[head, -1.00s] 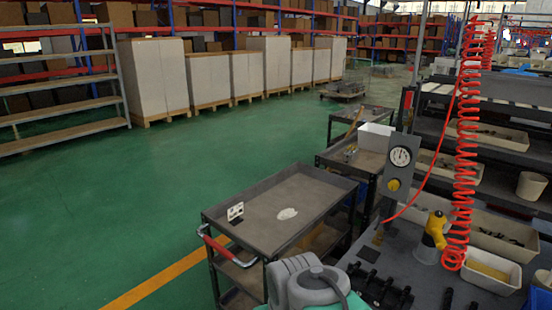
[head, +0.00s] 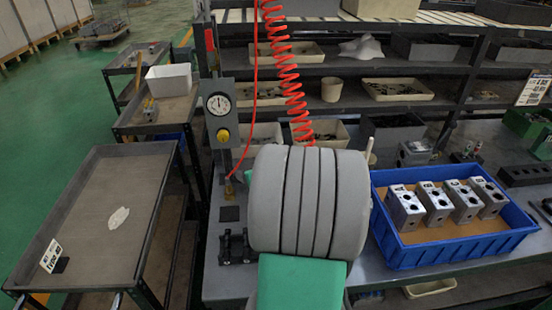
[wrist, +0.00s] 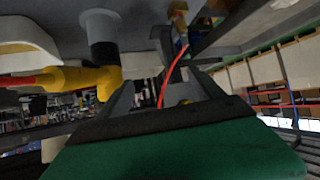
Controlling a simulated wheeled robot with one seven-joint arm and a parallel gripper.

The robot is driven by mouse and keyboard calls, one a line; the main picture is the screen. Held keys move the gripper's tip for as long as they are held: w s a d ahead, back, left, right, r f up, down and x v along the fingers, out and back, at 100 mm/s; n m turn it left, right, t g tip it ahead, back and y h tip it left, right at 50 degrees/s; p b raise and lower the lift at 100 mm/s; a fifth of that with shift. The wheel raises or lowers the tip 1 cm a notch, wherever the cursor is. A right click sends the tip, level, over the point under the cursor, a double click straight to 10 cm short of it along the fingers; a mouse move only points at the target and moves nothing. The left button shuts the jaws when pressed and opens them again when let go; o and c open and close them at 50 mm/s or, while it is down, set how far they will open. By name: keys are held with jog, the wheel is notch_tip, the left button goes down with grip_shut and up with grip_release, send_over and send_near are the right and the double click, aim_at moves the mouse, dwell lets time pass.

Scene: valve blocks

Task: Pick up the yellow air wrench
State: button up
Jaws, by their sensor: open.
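The yellow air wrench (wrist: 75,78) is at the left of the wrist view, which looks upside down. A red hose runs into its left end, and its right end bends near a dark cylinder (wrist: 100,35) that reaches to the bench surface. In the head view my grey arm hides the wrench and my gripper. In the wrist view my gripper (wrist: 160,88) has its grey fingers apart with nothing held between them. The wrench is beside the left finger, outside the gap; I cannot tell whether they touch.
A red coiled hose (head: 287,75) hangs behind my arm. A gauge post (head: 218,110) stands at the bench's left, with black fixtures (head: 236,247) in front. A blue crate (head: 450,252) with metal valve blocks (head: 435,202) is on the right. A grey cart (head: 100,210) stands left.

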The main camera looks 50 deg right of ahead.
jog(key=s+d+h, duration=0.1)
jog(key=d, duration=0.2)
jog(key=s+d+m+h, duration=0.1)
jog(key=d, duration=0.2)
jog(key=s+d+r+m+t, duration=0.1)
jog(key=d, duration=0.2)
jog(key=shift+s+d+h, duration=0.3)
jog(key=shift+s+h, duration=0.1)
jog(key=p+x, duration=0.1)
jog(key=x, duration=0.1)
jog(key=p+x, duration=0.1)
jog(key=x, duration=0.4)
jog(key=shift+w+a+p, duration=0.2)
jog(key=shift+w+p, duration=0.2)
jog(key=shift+w, duration=0.05)
jog(key=shift+c, duration=0.2)
jog(key=shift+s, duration=0.1)
grip_shut()
jog(key=shift+r, duration=0.35)
